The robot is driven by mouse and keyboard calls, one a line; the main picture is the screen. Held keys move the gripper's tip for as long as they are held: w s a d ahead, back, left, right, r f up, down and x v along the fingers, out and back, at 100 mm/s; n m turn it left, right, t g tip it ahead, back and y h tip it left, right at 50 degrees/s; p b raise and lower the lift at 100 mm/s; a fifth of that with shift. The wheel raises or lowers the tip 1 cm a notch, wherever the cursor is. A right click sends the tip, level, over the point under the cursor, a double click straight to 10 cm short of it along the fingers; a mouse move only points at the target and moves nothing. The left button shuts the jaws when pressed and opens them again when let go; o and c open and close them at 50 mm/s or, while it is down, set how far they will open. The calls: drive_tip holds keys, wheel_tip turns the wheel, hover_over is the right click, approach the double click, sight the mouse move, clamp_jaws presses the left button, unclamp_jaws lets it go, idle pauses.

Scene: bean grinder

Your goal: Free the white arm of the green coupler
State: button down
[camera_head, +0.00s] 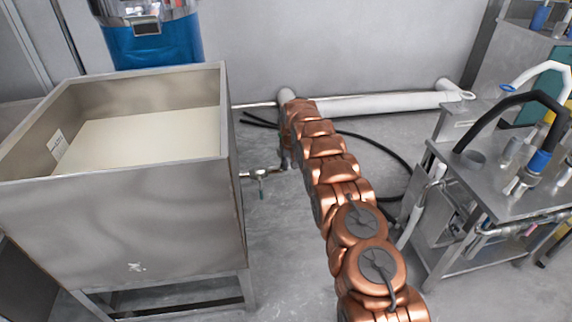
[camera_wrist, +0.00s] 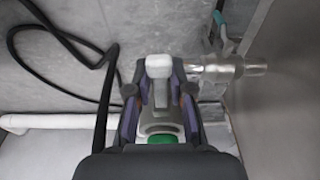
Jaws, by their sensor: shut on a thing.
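In the wrist view my gripper (camera_wrist: 159,92) has its two dark and purple fingers either side of the green coupler (camera_wrist: 161,139). The coupler shows as a grey body with a green part close to my palm. A white block, which looks like the coupler's white arm (camera_wrist: 158,66), sits at the far end between the fingertips. A metal outlet pipe (camera_wrist: 225,69) runs right from beside the fingertips. Whether the coupler touches the pipe is unclear. In the head view my arm hides the coupler and gripper.
A steel tank (camera_head: 120,215) stands at left with a green-handled valve (camera_head: 262,175) on its side. A steel trolley (camera_head: 500,190) with hoses stands at right. A black hose (camera_head: 385,150) and a white pipe (camera_head: 390,103) lie behind my arm.

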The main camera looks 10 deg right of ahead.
drive_tip(key=shift+r, duration=0.1)
idle(0.7)
drive_tip(key=c, duration=1)
unclamp_jaws()
wheel_tip(320, 180, up, 12)
drive_tip(key=s, duration=0.1)
drive_tip(key=shift+s, duration=0.4)
